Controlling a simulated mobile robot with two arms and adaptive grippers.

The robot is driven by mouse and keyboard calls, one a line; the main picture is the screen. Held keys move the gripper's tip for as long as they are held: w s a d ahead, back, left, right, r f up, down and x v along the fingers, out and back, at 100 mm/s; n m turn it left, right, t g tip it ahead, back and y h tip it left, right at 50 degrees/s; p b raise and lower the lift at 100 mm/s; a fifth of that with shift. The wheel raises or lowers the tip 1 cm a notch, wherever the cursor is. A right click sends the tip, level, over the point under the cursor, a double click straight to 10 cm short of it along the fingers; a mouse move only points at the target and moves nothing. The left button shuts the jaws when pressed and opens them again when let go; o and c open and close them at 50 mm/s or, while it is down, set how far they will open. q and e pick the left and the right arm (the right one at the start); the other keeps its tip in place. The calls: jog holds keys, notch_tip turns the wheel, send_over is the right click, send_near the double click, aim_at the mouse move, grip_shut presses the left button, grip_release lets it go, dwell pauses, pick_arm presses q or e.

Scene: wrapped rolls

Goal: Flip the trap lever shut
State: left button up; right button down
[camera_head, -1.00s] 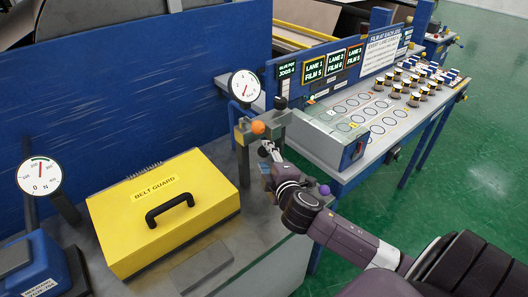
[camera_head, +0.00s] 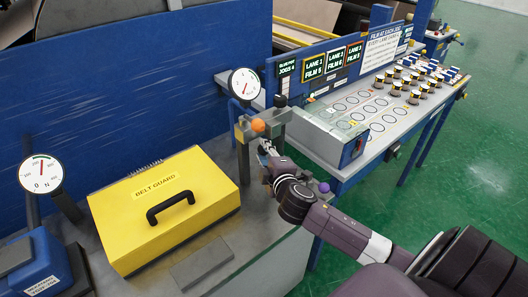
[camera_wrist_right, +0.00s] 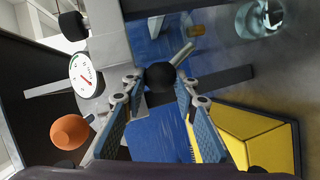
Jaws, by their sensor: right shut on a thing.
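A post stand (camera_head: 243,160) at the bench's right end carries an orange ball knob (camera_head: 258,125) and a black ball knob (camera_head: 281,101) at its top. My right gripper (camera_head: 265,149) is just below and in front of them. In the right wrist view, its blue-padded fingers (camera_wrist_right: 152,100) are closed around a black ball knob (camera_wrist_right: 160,77), which seems to be the lever's end. The orange knob (camera_wrist_right: 70,131) is apart from the fingers, to their left. The lever's arm is mostly hidden. My left gripper is not in view.
A yellow belt guard (camera_head: 185,238) with a black handle sits left of the gripper. Dial gauges (camera_head: 244,84) (camera_head: 41,174) stand nearby. A film table (camera_head: 384,134) with several rolls is at the right.

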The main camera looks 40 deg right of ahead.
jog(key=shift+a+f, duration=0.1)
jog(key=a+f+n+t+h+b, duration=0.1)
jog(key=a+f+n+t+b, duration=0.2)
jog(key=f+n+b, duration=0.4)
jog(key=shift+s+n+t+h+b, duration=0.25)
jog(key=shift+n+t+b, duration=1.2)
jog(key=shift+b, duration=3.85)
jog(key=shift+w+a+n+g, duration=0.1)
jog(key=shift+n+g, duration=0.45)
jog(key=shift+n, duration=0.1)
jog(key=c, duration=1.5)
grip_release()
